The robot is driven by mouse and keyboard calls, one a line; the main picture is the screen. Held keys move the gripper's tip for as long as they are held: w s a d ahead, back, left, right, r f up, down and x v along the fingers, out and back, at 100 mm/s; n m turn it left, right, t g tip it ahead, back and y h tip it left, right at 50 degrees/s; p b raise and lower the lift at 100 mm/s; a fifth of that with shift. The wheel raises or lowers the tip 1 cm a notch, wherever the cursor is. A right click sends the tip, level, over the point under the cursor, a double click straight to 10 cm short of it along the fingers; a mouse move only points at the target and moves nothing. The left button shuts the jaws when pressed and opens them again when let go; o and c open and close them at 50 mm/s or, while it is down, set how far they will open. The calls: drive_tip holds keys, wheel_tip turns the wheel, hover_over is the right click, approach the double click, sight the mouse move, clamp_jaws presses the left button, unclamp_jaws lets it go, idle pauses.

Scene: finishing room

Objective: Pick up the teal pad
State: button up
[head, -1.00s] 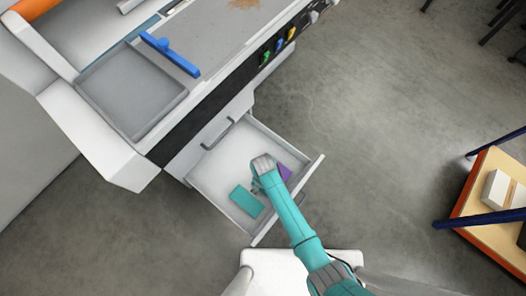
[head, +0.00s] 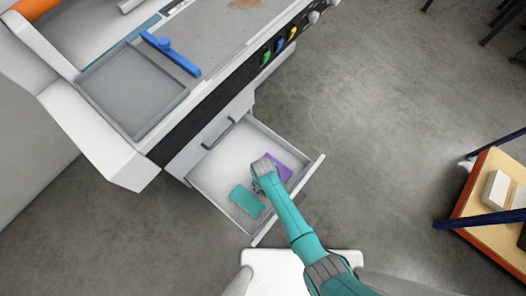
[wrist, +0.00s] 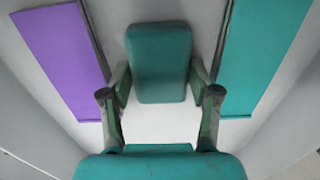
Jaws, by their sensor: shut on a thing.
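My gripper (wrist: 160,80) is low in the open drawer, with a finger at each side of a small teal pad (wrist: 160,45) with rounded corners. It is shut on this pad, which shows between the fingertips in the wrist view. In the head view my gripper (head: 260,182) hides the held pad. A second, flat teal piece (wrist: 262,50) lies to the right in the wrist view. It also shows in the head view (head: 246,201), to the lower left of my gripper.
A flat purple piece (wrist: 60,60) lies on the other side of my gripper, also seen in the head view (head: 280,170). The drawer's pale walls (head: 288,206) surround them. The workbench (head: 215,55) with a blue tool (head: 170,53) stands above. A trolley (head: 488,215) stands at right.

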drive_tip(key=shift+r, duration=0.1)
wheel_tip(320, 180, up, 10)
idle(0.7)
